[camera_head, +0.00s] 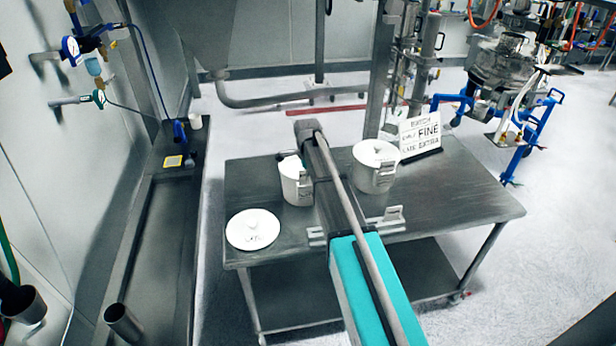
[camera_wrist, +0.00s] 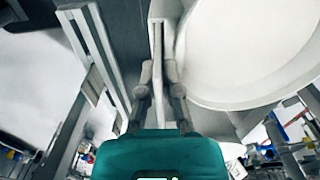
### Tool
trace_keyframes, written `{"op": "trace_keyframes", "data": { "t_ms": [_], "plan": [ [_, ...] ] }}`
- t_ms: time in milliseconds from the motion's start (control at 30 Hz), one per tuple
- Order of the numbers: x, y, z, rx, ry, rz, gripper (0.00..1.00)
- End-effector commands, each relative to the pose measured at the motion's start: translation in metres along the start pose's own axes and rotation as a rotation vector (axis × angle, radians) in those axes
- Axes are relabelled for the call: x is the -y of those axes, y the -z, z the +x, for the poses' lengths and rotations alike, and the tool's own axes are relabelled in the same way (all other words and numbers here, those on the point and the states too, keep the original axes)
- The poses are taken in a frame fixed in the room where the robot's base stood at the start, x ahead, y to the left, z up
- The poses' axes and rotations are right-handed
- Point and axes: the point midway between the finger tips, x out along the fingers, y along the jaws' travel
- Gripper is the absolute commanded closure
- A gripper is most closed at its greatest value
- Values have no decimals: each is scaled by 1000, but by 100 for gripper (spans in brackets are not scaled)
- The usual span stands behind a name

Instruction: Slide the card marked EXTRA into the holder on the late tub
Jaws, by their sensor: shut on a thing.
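My gripper (camera_wrist: 158,72) points away from the wrist camera, its two fingers shut on a thin pale card (camera_wrist: 157,42) seen edge-on. Its print cannot be read. A white upright frame (camera_wrist: 182,22), which looks like a holder, is close beside the card. A large round white tub or lid surface (camera_wrist: 250,45) fills the right of the wrist view. My arm hides the gripper there. I cannot tell which tub is the late one.
A round white lid (camera_head: 253,230) lies at the front left. A small rack (camera_head: 393,215) stands near my arm. The table's right side is clear.

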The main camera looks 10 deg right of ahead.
Motion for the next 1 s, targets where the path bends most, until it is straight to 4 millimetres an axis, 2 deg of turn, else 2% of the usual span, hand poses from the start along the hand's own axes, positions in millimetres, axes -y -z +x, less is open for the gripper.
{"op": "trace_keyframes", "data": {
  "t_ms": [900, 1000],
  "plan": [
    [0, 1, 14, 0, 0, 1, 100],
    [0, 1, 13, 0, 0, 1, 78]
  ]
}}
